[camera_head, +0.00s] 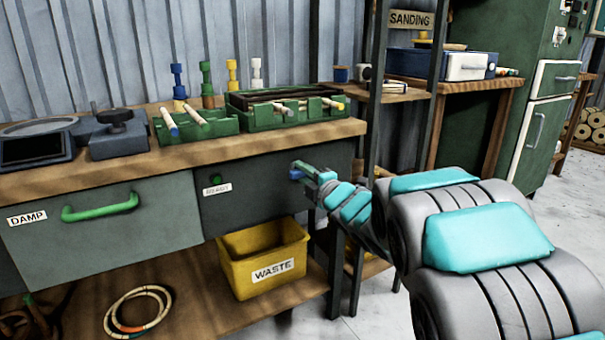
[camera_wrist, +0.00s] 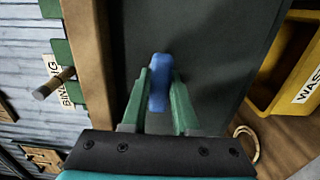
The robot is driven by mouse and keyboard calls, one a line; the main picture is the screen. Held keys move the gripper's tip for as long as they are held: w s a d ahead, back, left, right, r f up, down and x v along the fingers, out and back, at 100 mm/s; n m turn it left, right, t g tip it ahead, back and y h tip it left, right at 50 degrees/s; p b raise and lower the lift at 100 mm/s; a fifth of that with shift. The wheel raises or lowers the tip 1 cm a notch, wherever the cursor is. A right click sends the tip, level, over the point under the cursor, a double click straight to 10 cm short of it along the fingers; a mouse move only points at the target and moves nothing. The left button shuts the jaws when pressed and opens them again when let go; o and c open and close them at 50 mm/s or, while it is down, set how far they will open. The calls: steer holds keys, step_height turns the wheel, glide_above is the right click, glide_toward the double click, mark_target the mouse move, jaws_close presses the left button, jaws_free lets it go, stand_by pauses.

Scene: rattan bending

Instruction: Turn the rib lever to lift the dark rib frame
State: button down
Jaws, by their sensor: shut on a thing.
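The rib lever is a small blue handle (camera_head: 295,174) on the dark panel under the bench top. In the wrist view the blue lever (camera_wrist: 159,68) lies between the two green fingers of my gripper (camera_wrist: 161,84). My gripper (camera_head: 304,172) is shut on the lever, and the fingers cover part of its sides. The lever's pivot is hard to make out. A dark frame (camera_head: 262,95), apparently the rib frame, lies low within the green fixture (camera_head: 285,116) on the bench, with pale rods near it.
A yellow waste bin (camera_head: 242,262) stands on the lower shelf below the panel, near a rattan ring (camera_head: 140,311). A grey drawer with a green handle (camera_head: 99,207) is at left. A dark shelf post (camera_head: 374,80) stands close behind my arm.

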steer(key=shift+m+p, duration=0.3)
steer(key=shift+m, duration=0.1)
steer(key=m+p, duration=0.2)
steer(key=m, duration=0.1)
steer(key=shift+m+p, duration=0.35)
steer(key=shift+m, duration=0.05)
steer(key=m+p, duration=0.3)
steer(key=m, duration=0.1)
steer(key=shift+r+m, duration=0.1)
steer(key=shift+m, duration=0.2)
steer(key=m+p, duration=0.2)
steer(key=m, duration=0.2)
steer(key=shift+p, duration=0.3)
steer(key=m+p, duration=0.1)
steer(key=m, duration=0.1)
steer(key=m+p, duration=0.1)
steer(key=m, duration=0.1)
steer(key=shift+f+m, duration=0.2)
steer(key=shift+m, duration=0.1)
steer(key=c, duration=0.7)
jaws_free()
steer(key=shift+s, duration=0.1)
